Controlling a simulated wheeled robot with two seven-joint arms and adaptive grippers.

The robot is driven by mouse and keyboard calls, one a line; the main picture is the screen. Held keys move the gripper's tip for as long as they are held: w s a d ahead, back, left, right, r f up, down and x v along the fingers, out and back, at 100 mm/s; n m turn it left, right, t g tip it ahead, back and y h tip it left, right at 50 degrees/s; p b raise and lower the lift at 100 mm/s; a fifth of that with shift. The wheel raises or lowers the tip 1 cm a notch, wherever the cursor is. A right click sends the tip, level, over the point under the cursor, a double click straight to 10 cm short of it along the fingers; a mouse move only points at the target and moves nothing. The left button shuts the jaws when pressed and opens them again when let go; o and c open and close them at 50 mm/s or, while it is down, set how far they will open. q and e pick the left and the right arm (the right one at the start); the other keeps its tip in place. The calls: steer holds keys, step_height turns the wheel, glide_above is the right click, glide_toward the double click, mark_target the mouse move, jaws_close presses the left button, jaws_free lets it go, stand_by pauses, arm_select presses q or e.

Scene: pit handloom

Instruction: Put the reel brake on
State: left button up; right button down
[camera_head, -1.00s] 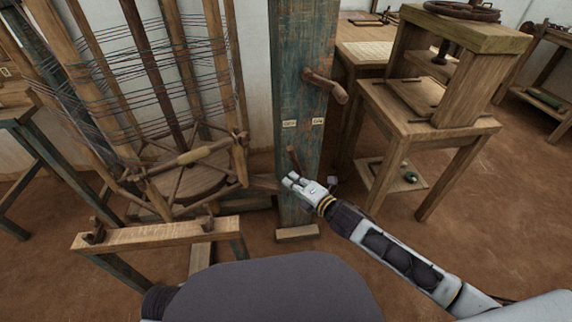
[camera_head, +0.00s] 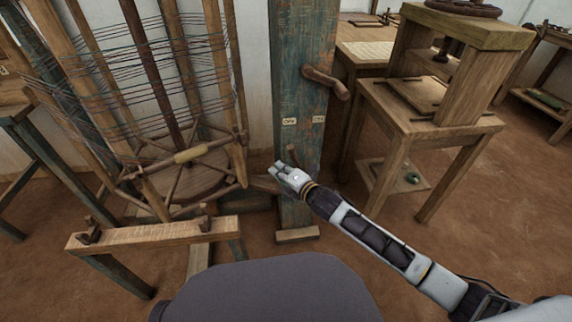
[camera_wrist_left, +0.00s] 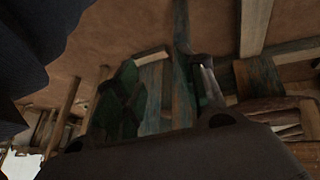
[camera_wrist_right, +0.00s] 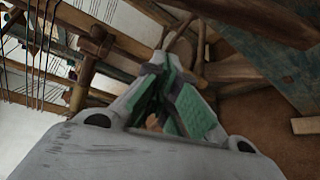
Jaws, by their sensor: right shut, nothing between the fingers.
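The blue-green post (camera_head: 300,60) stands in the middle of the head view. A short tilted wooden lever (camera_head: 293,156) is on its lower front, below two small pale labels (camera_head: 289,122), apparently off and on. My right gripper (camera_head: 277,171) is at the lever's lower left, its fingers closed and empty. I cannot tell if it touches the lever. Its fingers also show close together in the right wrist view (camera_wrist_right: 170,85). My left gripper is outside the head view. In the left wrist view its dark green-padded fingers (camera_wrist_left: 165,88) stand apart, with nothing seen between them.
The thread-wound reel (camera_head: 185,178) stands left of the post, close to my right gripper. A wooden crank handle (camera_head: 325,82) sticks out higher on the post. A low wooden beam (camera_head: 150,234) lies in front of the reel. A wooden press (camera_head: 465,75) stands on a table at right.

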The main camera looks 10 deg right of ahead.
mark_target(296, 163)
arm_select(q)
steer(key=shift+n+t+h, duration=0.3)
steer(key=f, duration=0.1)
steer(key=f+b, duration=0.1)
steer(key=f, duration=0.2)
steer(key=shift+s+d+f+b, duration=0.1)
steer(key=shift+d+b, duration=0.15)
steer(key=shift+b, duration=0.05)
arm_select(e)
steer(key=w+d, duration=0.1)
steer(key=w+d+r, duration=0.1)
steer(key=d, duration=0.1)
steer(key=shift+w, duration=0.15)
